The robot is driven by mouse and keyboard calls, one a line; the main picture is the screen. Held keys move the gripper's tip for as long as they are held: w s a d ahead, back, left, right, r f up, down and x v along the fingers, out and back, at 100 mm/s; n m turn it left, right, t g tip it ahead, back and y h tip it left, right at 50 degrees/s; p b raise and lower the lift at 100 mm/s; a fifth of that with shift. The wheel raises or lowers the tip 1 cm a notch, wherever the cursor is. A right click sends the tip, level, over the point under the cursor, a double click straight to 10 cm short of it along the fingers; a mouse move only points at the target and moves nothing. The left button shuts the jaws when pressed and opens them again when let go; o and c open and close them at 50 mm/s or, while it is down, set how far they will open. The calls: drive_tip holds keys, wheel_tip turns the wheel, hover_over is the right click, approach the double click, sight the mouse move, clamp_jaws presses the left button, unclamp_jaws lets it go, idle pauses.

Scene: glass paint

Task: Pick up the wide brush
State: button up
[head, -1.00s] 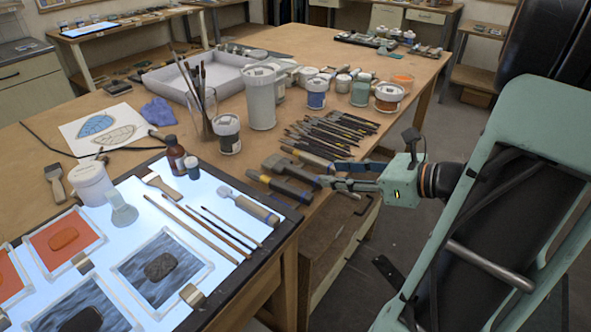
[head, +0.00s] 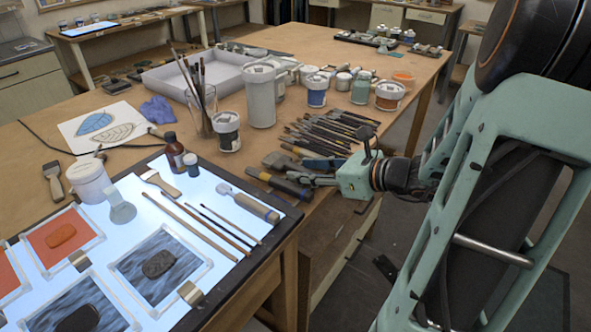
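A wide brush (head: 280,162) with a broad grey head lies on the wooden table near its right edge, just past the light panel. Its handle is largely hidden behind my fingers. My gripper (head: 303,172) reaches in from the right, low over the table. Its two fingers look spread apart, one on the far side and one on the near side of the handle. I cannot tell whether they touch it. Other flat brushes lie on the light panel (head: 160,184) and at the table's left (head: 54,182).
A dark-handled tool (head: 280,185) lies close in front of my fingers. Several thin tools (head: 330,132) lie in a row behind. Paint jars (head: 317,92) stand further back. The lit panel (head: 200,185) holds glass pieces and thin brushes.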

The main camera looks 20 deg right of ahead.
clamp_jaws()
drive_tip(key=shift+r, duration=0.2)
